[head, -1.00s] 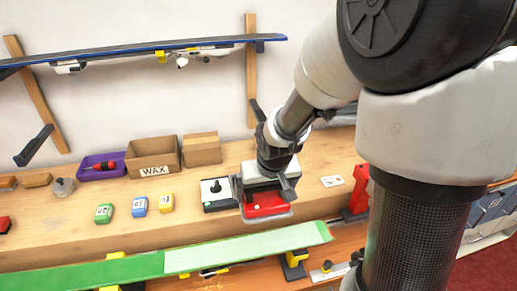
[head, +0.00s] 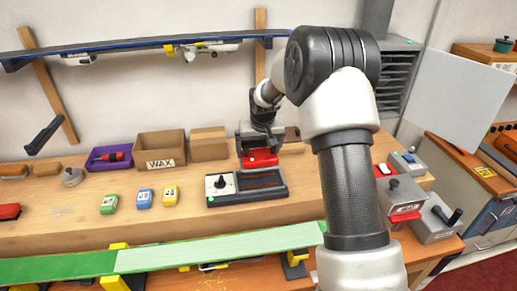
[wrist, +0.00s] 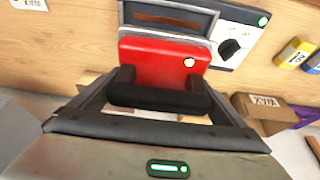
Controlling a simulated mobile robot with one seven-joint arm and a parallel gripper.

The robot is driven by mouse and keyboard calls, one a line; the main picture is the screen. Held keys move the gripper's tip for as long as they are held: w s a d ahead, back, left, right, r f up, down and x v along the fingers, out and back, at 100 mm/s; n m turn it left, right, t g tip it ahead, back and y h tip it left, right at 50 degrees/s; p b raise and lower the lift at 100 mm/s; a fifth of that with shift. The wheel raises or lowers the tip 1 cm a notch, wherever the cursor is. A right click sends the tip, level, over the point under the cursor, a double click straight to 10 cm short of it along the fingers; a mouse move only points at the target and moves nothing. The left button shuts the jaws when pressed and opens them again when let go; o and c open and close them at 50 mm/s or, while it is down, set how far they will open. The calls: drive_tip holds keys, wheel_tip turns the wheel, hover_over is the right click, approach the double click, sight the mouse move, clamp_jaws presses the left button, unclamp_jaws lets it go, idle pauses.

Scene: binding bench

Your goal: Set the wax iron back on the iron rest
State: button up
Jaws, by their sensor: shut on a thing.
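The wax iron (head: 260,159) is a red block with a small pale light. My gripper (head: 262,147) is shut on it and holds it upright or nearly so. In the wrist view the iron (wrist: 160,62) shows between the two dark fingers, with its black handle in the jaws. The iron rest (head: 249,199) is a flat dark unit with a white knob panel at its left and a dark slotted tray at its right. In the head view the iron appears just behind the tray; its height above the bench is hard to tell. The rest also shows in the wrist view (wrist: 247,32).
A WAX box (head: 157,165), a plain carton (head: 209,152) and a purple tray (head: 97,164) stand left of my gripper. Green, blue and yellow wax blocks (head: 144,199) lie left of the rest. A green ski (head: 190,251) runs along the front. Grey tools (head: 407,190) stand at the right.

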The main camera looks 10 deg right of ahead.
drive_tip(key=shift+f+b, duration=1.3)
drive_tip(key=shift+f, duration=1.35)
drive_tip(key=shift+w+f+b, duration=0.1)
drive_tip(key=shift+f+b, duration=0.8)
drive_tip(key=shift+f, duration=0.2)
drive_tip(key=shift+f, duration=0.15)
drive_tip(key=o, duration=0.7)
drive_tip(key=shift+o, duration=0.2)
drive_tip(key=shift+f, duration=0.1)
